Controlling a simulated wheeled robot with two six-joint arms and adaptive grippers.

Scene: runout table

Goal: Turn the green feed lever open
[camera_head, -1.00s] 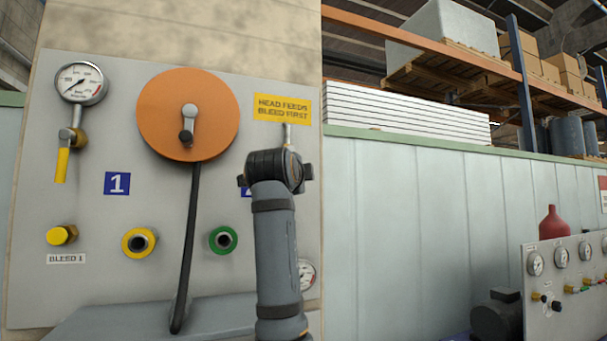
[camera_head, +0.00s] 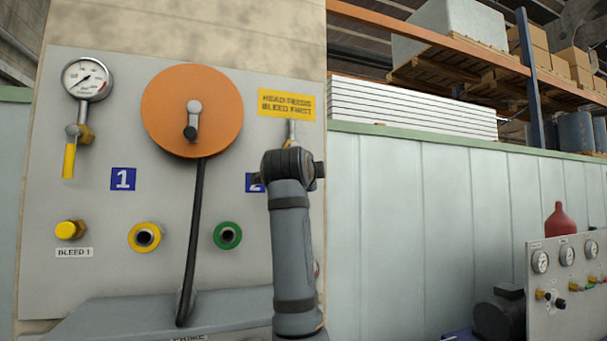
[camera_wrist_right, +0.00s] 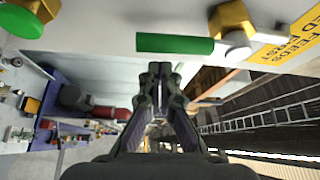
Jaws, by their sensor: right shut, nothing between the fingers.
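The green feed lever (camera_wrist_right: 175,44) shows in the right wrist view as a long green handle running left from a brass valve body (camera_wrist_right: 232,20) on the panel. My right gripper (camera_wrist_right: 160,70) is shut with nothing between its fingers. Its tips are close beside the lever's handle in that view; I cannot tell whether they touch. In the head view my right arm hides the green lever and the gripper's fingers. The yellow lever (camera_head: 69,160) of the other feed hangs straight down below a gauge (camera_head: 86,78). My left gripper is not in view.
The panel (camera_head: 100,270) carries an orange disc (camera_head: 192,110) with a crank, a yellow sign (camera_head: 286,104), a yellow-ringed port (camera_head: 146,237) and a green-ringed port (camera_head: 227,235). A black hose (camera_head: 196,230) hangs between the ports.

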